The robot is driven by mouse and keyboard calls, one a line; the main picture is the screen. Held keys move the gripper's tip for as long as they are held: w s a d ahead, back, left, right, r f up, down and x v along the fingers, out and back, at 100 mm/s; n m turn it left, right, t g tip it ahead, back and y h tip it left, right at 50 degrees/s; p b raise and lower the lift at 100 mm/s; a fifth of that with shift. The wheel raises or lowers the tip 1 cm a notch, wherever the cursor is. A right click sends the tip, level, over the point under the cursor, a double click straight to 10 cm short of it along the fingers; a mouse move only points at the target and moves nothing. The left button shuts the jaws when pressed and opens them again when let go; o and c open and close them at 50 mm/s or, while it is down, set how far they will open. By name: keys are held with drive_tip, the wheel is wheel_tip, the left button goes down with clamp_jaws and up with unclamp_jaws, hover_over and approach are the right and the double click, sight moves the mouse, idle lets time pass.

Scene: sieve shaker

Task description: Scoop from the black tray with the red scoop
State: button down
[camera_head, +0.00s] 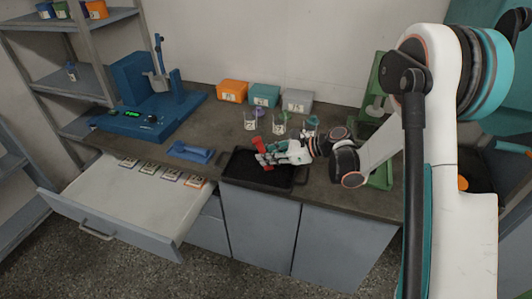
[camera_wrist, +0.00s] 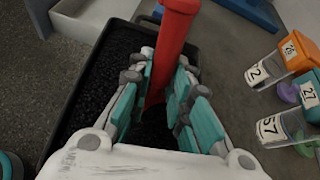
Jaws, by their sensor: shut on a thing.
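The red scoop (camera_head: 265,146) is in my gripper (camera_head: 262,160), above the black tray. In the wrist view my gripper (camera_wrist: 160,90) has its teal-padded fingers closed around the red handle (camera_wrist: 174,40). The handle stands roughly upright there, and its lower end is hidden between the fingers. The black tray (camera_head: 232,178) sits at the counter's front edge and holds dark granular material, which also shows in the wrist view (camera_wrist: 105,85). I cannot tell whether the scoop touches the material or holds any.
Several labelled clear cups (camera_head: 250,121) stand behind the tray, with orange (camera_head: 232,91), teal and grey boxes at the wall. A blue scoop-like piece (camera_head: 190,152) lies left of the tray. A blue machine (camera_head: 150,95) stands further left. An open drawer (camera_head: 120,200) juts out at front left.

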drive_tip(key=h+p, duration=0.1)
drive_tip(key=h, duration=0.1)
drive_tip(key=a+n+h+p, duration=0.1)
drive_tip(key=h+p, duration=0.1)
drive_tip(key=shift+s+r+h, duration=0.1)
drive_tip(key=shift+s+h, duration=0.05)
drive_tip(key=shift+h, duration=0.15)
drive_tip(key=h, duration=0.1)
drive_tip(key=a+f+n+h, duration=0.1)
drive_tip(key=shift+f+h, duration=0.2)
drive_tip(key=shift+h, duration=0.1)
drive_tip(key=h, duration=0.1)
drive_tip(key=f+h, duration=0.1)
drive_tip(key=shift+s+a+n+t+h, duration=0.1)
drive_tip(key=shift+a+n+t+h, duration=0.3)
drive_tip(key=shift+a+r, duration=0.1)
drive_tip(key=shift+r, duration=0.25)
drive_tip(key=shift+s+a+r+y, duration=0.1)
drive_tip(key=shift+a+r+y, duration=0.25)
drive_tip(key=shift+y, duration=0.35)
drive_tip(key=h, duration=0.1)
drive_tip(key=a+h, duration=0.1)
drive_tip(key=h, duration=0.1)
drive_tip(key=shift+s+a+r+n+h, duration=0.1)
drive_tip(key=shift+s+r+n+h, duration=0.05)
drive_tip(key=shift+n+h, duration=0.15)
drive_tip(key=shift+r+t+h, duration=0.1)
drive_tip(key=shift+t+h, duration=0.2)
